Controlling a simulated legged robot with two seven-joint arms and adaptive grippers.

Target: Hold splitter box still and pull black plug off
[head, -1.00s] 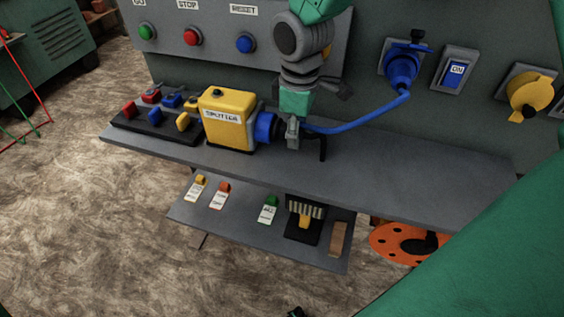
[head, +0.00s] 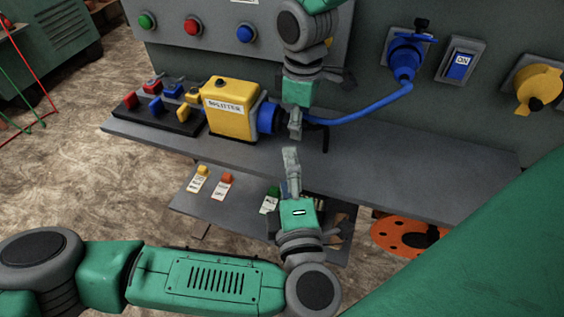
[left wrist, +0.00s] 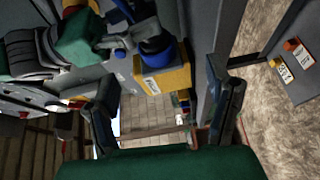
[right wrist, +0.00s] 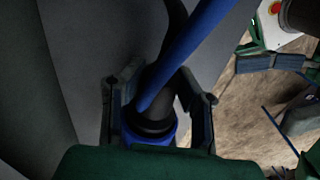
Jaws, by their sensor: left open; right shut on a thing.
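The yellow splitter box (head: 232,110) sits on the grey shelf, with a blue socket (head: 268,117) on its right side. My right gripper (head: 295,122) comes down from above, just right of that socket. In the right wrist view its fingers are shut around the black plug (right wrist: 187,96), at the end of a blue cable and against the blue socket (right wrist: 150,136). In the head view the gripper mostly hides the plug. My left gripper (head: 291,162) is open and empty, in front of the shelf's edge, below the right gripper. The left wrist view shows the box (left wrist: 170,76) beyond its spread fingers.
The blue cable (head: 362,113) runs right to a blue wall plug (head: 404,60). A black block (head: 150,120) with red, blue and yellow connectors stands left of the box. The grey shelf (head: 420,170) is clear on the right. A lower tagged panel (head: 225,215) lies below.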

